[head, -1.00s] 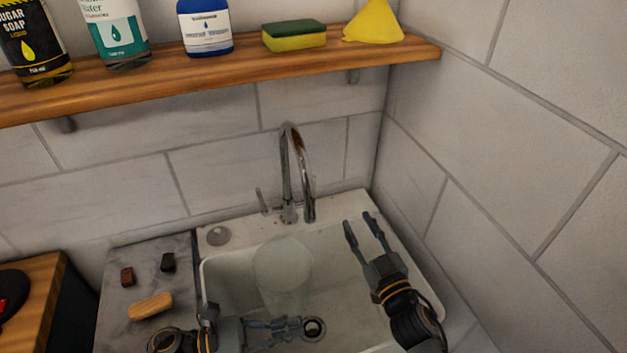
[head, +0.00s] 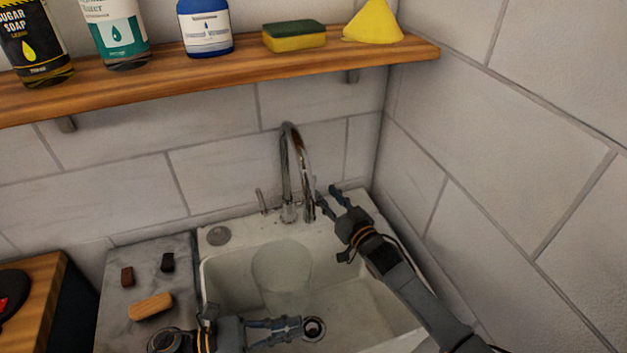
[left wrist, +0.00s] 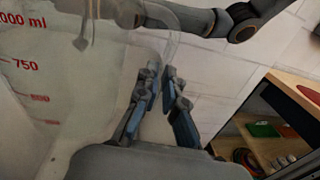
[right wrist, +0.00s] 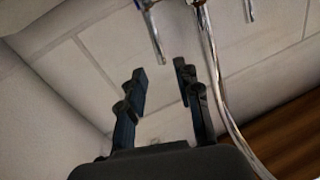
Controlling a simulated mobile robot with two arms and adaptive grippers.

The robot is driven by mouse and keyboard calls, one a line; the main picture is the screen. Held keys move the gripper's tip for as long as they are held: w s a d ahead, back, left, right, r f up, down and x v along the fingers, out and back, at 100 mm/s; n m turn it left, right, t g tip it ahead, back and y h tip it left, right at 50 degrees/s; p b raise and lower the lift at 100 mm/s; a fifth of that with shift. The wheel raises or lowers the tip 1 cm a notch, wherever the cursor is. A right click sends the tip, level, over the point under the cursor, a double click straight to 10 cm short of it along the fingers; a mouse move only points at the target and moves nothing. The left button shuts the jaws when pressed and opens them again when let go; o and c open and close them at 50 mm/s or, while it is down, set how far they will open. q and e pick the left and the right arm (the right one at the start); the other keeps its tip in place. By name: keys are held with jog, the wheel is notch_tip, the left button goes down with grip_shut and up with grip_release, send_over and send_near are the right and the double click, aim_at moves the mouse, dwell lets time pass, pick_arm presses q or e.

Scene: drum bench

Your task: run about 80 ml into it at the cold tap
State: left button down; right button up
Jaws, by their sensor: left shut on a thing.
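The clear jug (head: 283,268) with red volume marks is in the sink (head: 232,262), below and in front of the tap. Its marked wall (left wrist: 45,85) fills the left of the left wrist view. My left gripper (head: 298,327) is shut on the jug; the exact grip is hard to see through the clear wall. The chrome tap (head: 287,165) arches over the sink's back edge, with a thin lever (head: 262,201) at left of its base. I see no water running. My right gripper (head: 328,198) is open and empty, just right of the tap. Its fingers (right wrist: 160,75) show apart in its wrist view.
A wooden shelf (head: 220,72) runs above, with bottles, a sponge (head: 294,37) and a yellow funnel (head: 373,22). Small blocks and a wooden piece (head: 150,306) lie on the grey counter left of the sink. The tiled wall closes in on the right. The drain (head: 313,327) is clear.

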jog(key=x, duration=0.7)
jog(key=shift+w+a, duration=0.15)
grip_shut()
